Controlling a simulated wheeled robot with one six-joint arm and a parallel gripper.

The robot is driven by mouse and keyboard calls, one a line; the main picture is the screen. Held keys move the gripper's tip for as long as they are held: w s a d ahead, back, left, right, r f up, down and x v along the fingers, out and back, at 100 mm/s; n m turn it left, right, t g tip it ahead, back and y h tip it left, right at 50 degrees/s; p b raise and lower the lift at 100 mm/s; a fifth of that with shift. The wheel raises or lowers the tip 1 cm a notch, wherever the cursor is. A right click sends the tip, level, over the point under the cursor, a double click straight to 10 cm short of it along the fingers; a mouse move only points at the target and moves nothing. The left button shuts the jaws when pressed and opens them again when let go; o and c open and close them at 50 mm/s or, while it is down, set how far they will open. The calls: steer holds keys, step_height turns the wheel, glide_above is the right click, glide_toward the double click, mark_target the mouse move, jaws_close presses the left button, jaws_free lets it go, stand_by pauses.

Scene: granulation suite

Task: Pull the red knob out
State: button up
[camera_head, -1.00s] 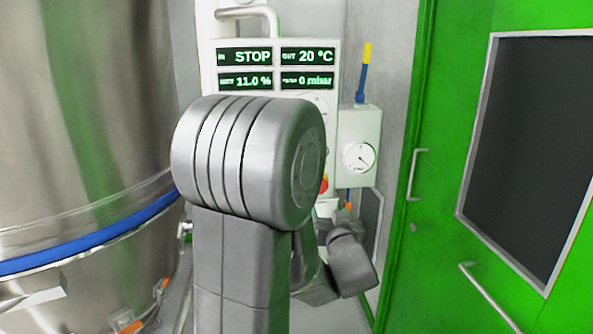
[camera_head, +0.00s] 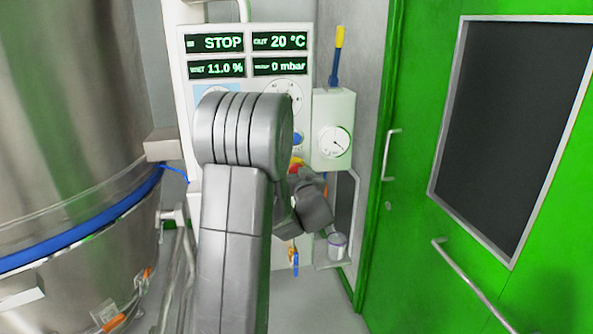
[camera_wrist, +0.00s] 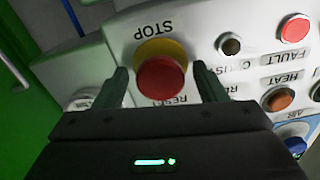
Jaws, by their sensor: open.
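The red knob (camera_wrist: 161,80) is a round red mushroom button on a yellow ring, under the label STOP, which appears upside down in the wrist view. My gripper (camera_wrist: 165,82) is open, with one dark finger on each side of the knob. The fingers look apart from the knob; contact cannot be told. In the head view only a small red part of the knob (camera_head: 297,168) shows beside my arm, with yellow above it.
The white control panel (camera_head: 306,100) carries displays and dials. Close by in the wrist view are a red FAULT button (camera_wrist: 294,28), an orange HEAT button (camera_wrist: 279,99) and a blue button (camera_wrist: 295,145). A steel vessel (camera_head: 70,110) stands left, a green door (camera_head: 410,200) right.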

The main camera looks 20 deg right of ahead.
steer(key=shift+w, duration=0.2)
steer(key=c, duration=1.4)
steer(key=shift+s+a+f+b, duration=0.1)
steer(key=shift+s+f+b, duration=0.05)
steer(key=shift+s+b, duration=0.5)
steer(key=o, duration=1.4)
steer(key=shift+s, duration=0.1)
steer(key=b+v, duration=0.2)
steer(key=v, duration=1.1)
steer(key=shift+s, duration=0.4)
